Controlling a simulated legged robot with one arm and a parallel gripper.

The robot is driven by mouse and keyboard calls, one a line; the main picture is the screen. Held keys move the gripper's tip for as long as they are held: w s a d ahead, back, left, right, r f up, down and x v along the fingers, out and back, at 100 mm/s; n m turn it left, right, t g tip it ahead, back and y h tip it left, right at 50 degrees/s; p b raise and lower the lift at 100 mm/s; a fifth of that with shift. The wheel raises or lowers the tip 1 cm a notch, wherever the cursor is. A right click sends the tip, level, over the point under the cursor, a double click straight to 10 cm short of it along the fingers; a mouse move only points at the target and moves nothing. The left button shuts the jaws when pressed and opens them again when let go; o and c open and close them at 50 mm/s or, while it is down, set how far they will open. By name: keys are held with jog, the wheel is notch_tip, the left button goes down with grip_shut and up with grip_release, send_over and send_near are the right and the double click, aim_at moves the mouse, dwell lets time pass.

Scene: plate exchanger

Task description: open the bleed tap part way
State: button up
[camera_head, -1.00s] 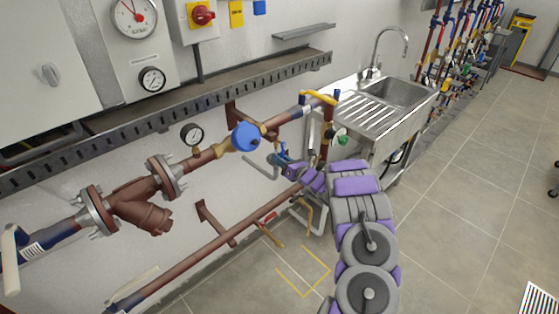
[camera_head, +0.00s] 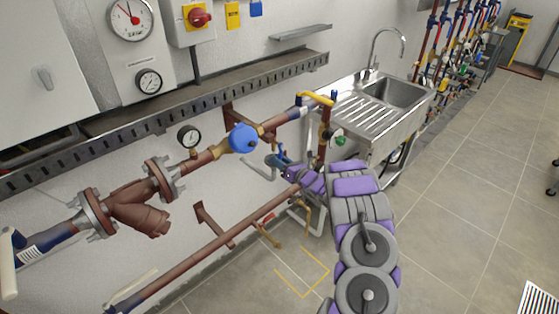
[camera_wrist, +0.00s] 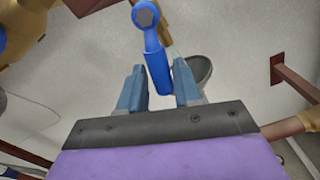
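The tap's blue lever (camera_wrist: 159,75) hangs down from a hex-headed pivot at the top of the wrist view. Its lower end lies between the two blue-grey fingers of my gripper (camera_wrist: 158,72). The fingers are apart, one on each side of the lever. A gap shows at the left finger; the right finger is very close, and I cannot tell whether it touches. In the head view my gripper (camera_head: 281,162) is small, below the pipe run and right of the blue round fitting (camera_head: 243,138). There my arm and fingers partly hide the tap.
A pressure gauge (camera_head: 189,136) stands on the upper pipe. A lower brown pipe (camera_head: 215,245) runs beneath. A yellow-handled valve (camera_head: 316,98) and a green knob (camera_head: 340,140) are near the sink (camera_head: 395,95).

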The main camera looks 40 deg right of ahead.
jog(key=s+d+p, duration=0.1)
jog(key=s+p, duration=0.1)
jog(key=s, duration=1.4)
jog(key=shift+s+d, duration=0.25)
jog(key=shift+d, duration=0.05)
jog(key=w+d+r+m+g+h, duration=0.35)
jog(key=r+m+g+h, duration=0.35)
jog(key=m, duration=0.3)
jog(key=s+a+r+m+g+h, duration=0.1)
jog(key=s+a+r+m+g, duration=0.3)
jog(key=a+r+m, duration=0.55)
jog(key=s+a+r+m+g+y, duration=0.1)
jog(key=s+a+m+g+y, duration=0.2)
jog(key=s+a, duration=1.2)
jog(key=s+a+r+m+g+y, duration=0.1)
jog(key=s+a+m+g+y, duration=0.2)
jog(key=s+a+m, duration=0.7)
jog(key=s+a+g, duration=0.2)
jog(key=s+a, duration=0.3)
jog(key=a, duration=0.6)
jog(key=shift+r+g+y, duration=0.25)
jog(key=shift+g+y, duration=0.15)
